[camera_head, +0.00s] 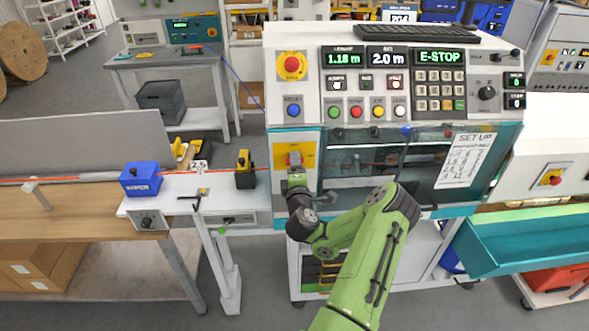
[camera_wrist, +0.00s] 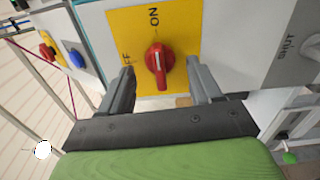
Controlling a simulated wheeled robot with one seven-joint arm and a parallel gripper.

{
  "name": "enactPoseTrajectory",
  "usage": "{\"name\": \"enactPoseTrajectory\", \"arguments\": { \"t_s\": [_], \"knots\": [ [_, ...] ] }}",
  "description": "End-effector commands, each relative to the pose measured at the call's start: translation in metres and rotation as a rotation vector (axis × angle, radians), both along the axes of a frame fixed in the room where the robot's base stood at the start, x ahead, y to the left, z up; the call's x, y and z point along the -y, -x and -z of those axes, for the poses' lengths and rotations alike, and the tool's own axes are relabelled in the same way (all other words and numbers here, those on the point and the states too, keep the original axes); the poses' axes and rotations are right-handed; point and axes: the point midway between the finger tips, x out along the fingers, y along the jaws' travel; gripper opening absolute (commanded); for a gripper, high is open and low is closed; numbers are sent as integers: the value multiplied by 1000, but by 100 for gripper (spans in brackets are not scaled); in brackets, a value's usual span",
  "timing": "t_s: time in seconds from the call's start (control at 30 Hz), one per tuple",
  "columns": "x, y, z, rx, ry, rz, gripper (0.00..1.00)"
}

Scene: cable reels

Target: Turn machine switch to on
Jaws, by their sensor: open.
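The machine switch (camera_wrist: 158,62) is a red rotary knob on a yellow plate (camera_wrist: 185,20) in the wrist view. The plate reads "ON" above the knob, and a partly hidden label ending in "F" is at its left. The knob stands roughly upright, its white mark near the top, towards "ON". My gripper (camera_wrist: 160,85) is open, with one finger on each side of the knob and gaps between. I cannot tell how far the fingertips are from the plate. In the head view the yellow plate (camera_head: 307,153) is on the machine's front, and my gripper (camera_head: 296,172) covers part of it and the knob.
The control panel above has a red emergency button (camera_head: 291,66), a display reading "E-STOP" (camera_head: 439,56), a keypad and coloured buttons. A glass-fronted chamber (camera_head: 365,160) is right of the switch. A blue wiper box (camera_head: 140,179) and a black-and-yellow device (camera_head: 244,170) stand left.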

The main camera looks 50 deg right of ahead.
Motion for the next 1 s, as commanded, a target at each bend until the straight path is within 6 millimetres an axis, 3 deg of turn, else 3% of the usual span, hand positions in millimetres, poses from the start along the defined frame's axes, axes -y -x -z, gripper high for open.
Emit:
{"name": "enactPoseTrajectory", "arguments": {
  "t_s": [1.0],
  "knots": [
    [-40, 36, 4, -1, 0, 0, 64]
  ]
}}
